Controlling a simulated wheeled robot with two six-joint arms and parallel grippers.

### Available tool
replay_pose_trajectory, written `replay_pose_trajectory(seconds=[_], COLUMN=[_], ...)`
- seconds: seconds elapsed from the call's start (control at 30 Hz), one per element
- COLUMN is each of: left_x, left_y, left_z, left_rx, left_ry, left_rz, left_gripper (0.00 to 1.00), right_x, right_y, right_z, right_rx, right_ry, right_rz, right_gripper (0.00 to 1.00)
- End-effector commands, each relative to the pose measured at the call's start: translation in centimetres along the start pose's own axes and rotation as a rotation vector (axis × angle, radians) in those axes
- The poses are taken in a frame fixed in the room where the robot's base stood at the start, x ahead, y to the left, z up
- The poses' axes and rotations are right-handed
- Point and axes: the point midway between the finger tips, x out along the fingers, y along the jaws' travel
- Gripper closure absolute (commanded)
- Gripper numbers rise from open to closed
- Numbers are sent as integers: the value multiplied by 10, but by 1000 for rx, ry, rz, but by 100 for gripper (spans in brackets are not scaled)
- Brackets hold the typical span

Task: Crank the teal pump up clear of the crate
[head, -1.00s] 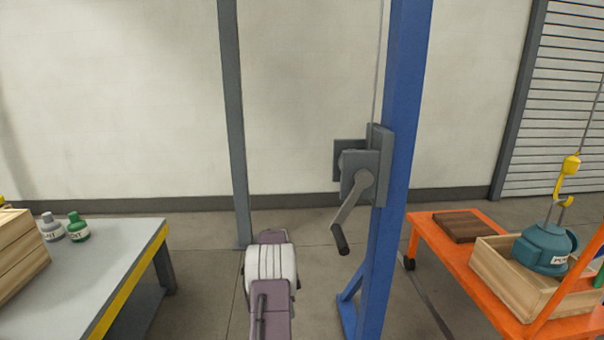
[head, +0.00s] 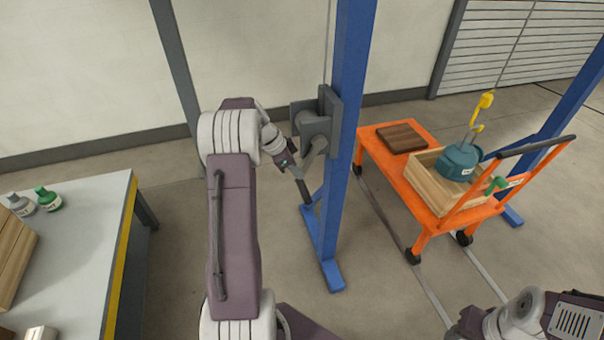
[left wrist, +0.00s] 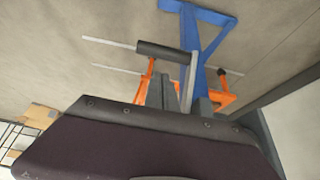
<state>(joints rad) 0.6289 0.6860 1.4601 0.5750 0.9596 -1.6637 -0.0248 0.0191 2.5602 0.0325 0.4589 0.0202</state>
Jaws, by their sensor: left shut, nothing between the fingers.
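The teal pump (head: 459,163) sits in the wooden crate (head: 436,189), its upper part showing above the rim. A yellow hook (head: 479,122) is at its top. The grey winch (head: 316,122) is on the blue post (head: 350,90), and its crank arm (head: 314,156) points down to a dark handle (head: 304,192). My left gripper (head: 293,171) is shut and empty, close beside the handle; I cannot tell whether they touch. The handle also shows in the left wrist view (left wrist: 165,51).
The crate is on an orange cart (head: 382,160) with a brown board (head: 402,138). A grey bench (head: 85,240) with bottles (head: 47,200) stands at the left. Blue feet (head: 322,245) spread below the post. Floor is clear between bench and post.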

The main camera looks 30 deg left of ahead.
Motion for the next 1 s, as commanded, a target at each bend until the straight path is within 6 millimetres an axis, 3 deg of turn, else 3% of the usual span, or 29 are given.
replay_pose_trajectory(seconds=[0.2, 0.43, 1.0], left_x=[45, 77, 80], left_y=[2, 1, 0], left_z=[0, 0, 0], left_rx=[-1, -1, -1], left_ry=[-1, -1, -12], left_rz=[6, 3, 1], left_gripper=[100, 100, 100], right_x=[-3, -5, -10], right_y=[0, 0, 0], right_z=[0, -1, -1], right_rx=[0, 0, 0], right_ry=[0, 0, 0], right_rz=[0, 0, 0], right_gripper=[53, 53, 53])
